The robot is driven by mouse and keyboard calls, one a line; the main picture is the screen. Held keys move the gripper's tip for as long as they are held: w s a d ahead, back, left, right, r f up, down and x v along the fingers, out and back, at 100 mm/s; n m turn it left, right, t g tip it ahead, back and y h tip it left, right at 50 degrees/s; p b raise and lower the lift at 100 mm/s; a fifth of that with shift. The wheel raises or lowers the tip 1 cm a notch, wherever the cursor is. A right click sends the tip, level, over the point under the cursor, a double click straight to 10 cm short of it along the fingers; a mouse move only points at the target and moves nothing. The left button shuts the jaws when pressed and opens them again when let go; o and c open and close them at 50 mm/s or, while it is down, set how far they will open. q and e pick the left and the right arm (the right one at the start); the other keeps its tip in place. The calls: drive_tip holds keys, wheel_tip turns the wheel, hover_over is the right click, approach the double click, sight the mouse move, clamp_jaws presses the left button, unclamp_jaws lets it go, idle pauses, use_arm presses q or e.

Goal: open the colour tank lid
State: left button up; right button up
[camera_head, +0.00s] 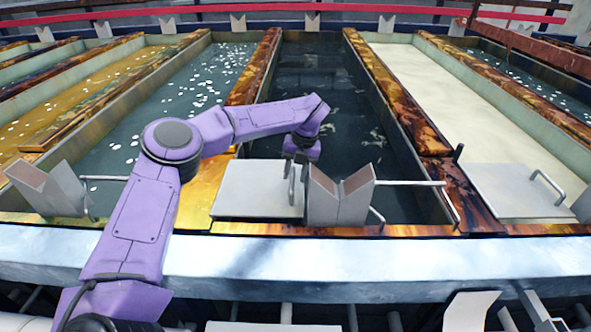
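A flat grey lid (250,192) lies at the near end of the dark middle tank (310,75). A thin upright handle (303,188) stands at its right side. My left arm reaches in from the left, and my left gripper (292,168) points down at this handle. The fingers are small and partly hidden by the wrist, so I cannot tell whether they are closed on the handle. A second grey lid (505,192) with a bent handle (548,184) lies at the near end of the pale tank on the right. My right gripper is not in view.
A grey V-shaped bracket (341,198) stands just right of the gripper, close to the handle. Another bracket (50,188) stands at left. Rusty tank walls (400,95) run away from me. A pale metal ledge (380,262) crosses the front.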

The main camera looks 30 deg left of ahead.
use_arm(q)
drive_tip(key=shift+w+f, duration=0.1)
drive_tip(key=shift+f, duration=0.05)
drive_tip(key=shift+s+r, duration=0.2)
drive_tip(key=shift+s, duration=0.05)
drive_tip(key=shift+s+r, duration=0.2)
drive_tip(key=shift+s, duration=0.1)
drive_tip(key=shift+c, duration=1)
drive_tip(key=shift+s, duration=0.1)
drive_tip(key=c, duration=0.5)
clamp_jaws()
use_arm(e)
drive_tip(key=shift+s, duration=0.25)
use_arm(q)
drive_tip(key=shift+r, duration=0.1)
